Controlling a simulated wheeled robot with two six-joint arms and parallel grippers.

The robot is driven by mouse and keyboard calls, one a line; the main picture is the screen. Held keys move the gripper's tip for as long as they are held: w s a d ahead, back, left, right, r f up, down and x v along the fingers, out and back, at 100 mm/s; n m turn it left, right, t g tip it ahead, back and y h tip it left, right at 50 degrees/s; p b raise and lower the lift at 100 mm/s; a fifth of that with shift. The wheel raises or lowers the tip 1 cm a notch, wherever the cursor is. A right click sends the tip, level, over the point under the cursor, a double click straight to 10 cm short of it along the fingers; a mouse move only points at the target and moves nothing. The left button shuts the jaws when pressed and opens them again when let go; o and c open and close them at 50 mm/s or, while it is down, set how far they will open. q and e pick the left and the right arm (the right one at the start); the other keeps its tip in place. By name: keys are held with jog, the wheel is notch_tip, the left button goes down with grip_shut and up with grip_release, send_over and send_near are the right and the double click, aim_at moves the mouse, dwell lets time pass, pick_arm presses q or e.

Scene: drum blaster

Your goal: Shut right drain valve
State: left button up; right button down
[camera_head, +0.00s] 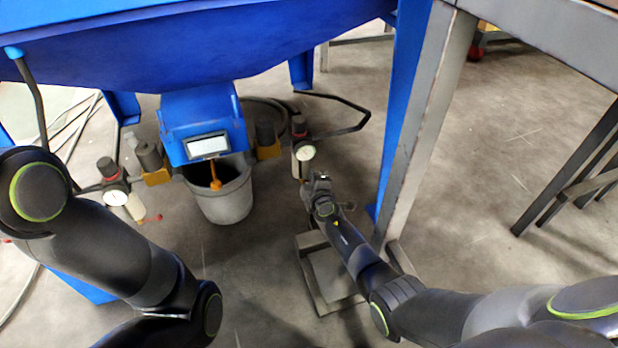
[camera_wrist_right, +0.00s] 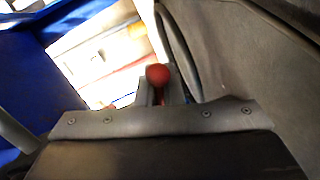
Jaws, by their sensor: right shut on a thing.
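The right valve assembly (camera_head: 299,128), with a dark cap, a red ring and a white round gauge (camera_head: 305,153), hangs right of the blue hopper outlet. My right gripper (camera_head: 321,183) is just below and slightly right of that gauge. In the right wrist view, a red ball-ended handle (camera_wrist_right: 157,74) sits between the fingers of my right gripper (camera_wrist_right: 161,90), which is shut on it. The handle's far part is hidden, so I cannot tell its full angle. In the head view my own gripper hides it. My left arm shows at the left, but its gripper is out of view.
A grey bucket (camera_head: 222,200) stands under the blue outlet (camera_head: 203,120). A similar gauge assembly (camera_head: 115,190) with a red lever (camera_head: 152,218) is at the left. A grey metal post (camera_head: 425,125) with a foot frame stands close right of my right arm.

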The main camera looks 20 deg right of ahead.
jog(key=shift+s+d+r+n+h, duration=0.15)
jog(key=shift+d+n+h, duration=0.15)
jog(key=shift+n, duration=0.4)
jog(key=shift+w+d+r+n+h, duration=0.15)
jog(key=shift+d+n+h, duration=0.1)
jog(key=shift+n, duration=0.45)
jog(key=shift+s, duration=0.1)
jog(key=c, duration=1.8)
grip_release()
jog(key=o, duration=0.3)
jog(key=shift+d+r, duration=0.1)
jog(key=shift+d, duration=0.05)
jog(key=shift+a, duration=0.25)
